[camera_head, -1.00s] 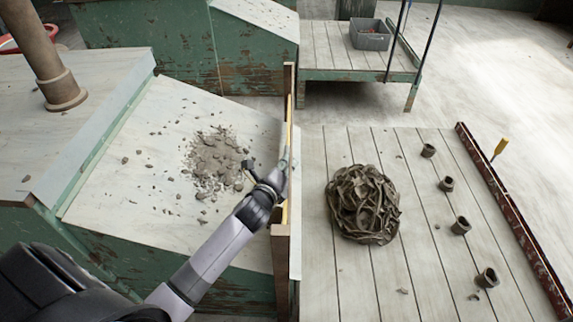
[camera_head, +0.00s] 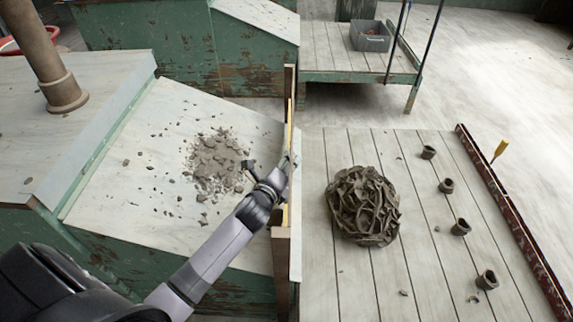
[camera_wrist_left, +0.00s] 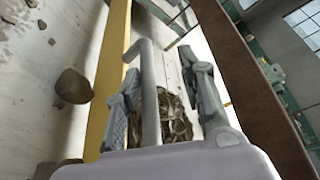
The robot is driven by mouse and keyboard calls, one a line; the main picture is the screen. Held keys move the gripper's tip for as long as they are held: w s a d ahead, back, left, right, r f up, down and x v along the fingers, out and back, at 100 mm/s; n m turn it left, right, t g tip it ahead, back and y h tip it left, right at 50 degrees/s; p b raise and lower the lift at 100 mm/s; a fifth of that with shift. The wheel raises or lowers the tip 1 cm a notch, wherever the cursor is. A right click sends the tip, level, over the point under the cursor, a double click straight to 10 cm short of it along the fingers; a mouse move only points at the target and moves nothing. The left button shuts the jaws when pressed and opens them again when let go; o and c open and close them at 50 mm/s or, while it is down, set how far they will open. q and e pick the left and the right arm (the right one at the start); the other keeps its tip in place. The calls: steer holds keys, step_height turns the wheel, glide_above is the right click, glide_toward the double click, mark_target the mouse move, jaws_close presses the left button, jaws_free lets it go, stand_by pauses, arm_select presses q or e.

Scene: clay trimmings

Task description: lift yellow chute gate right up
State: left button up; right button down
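The yellow chute gate (camera_head: 288,135) shows edge-on in the head view as a thin yellow strip between the posts at the chute's lower end. In the left wrist view it is a long yellow band (camera_wrist_left: 112,75) left of the fingers. A grey bar with a hooked top (camera_wrist_left: 150,95), seemingly the gate's handle, stands between the fingers of my left gripper (camera_wrist_left: 160,95). The fingers are apart, with a clear gap between bar and right finger. In the head view my left gripper (camera_head: 285,170) is at the gate, hiding part of it. My right gripper is not in view.
Clay crumbs (camera_head: 216,160) lie on the sloping chute (camera_head: 140,215) left of the gate. Right of it, a plank table (camera_head: 420,260) carries a heap of clay trimmings (camera_head: 362,205) and several small clay pieces (camera_head: 460,227). A grey bin (camera_head: 370,36) stands behind.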

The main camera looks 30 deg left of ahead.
arm_select(q)
steer(key=shift+r, duration=0.15)
steer(key=v, duration=1.2)
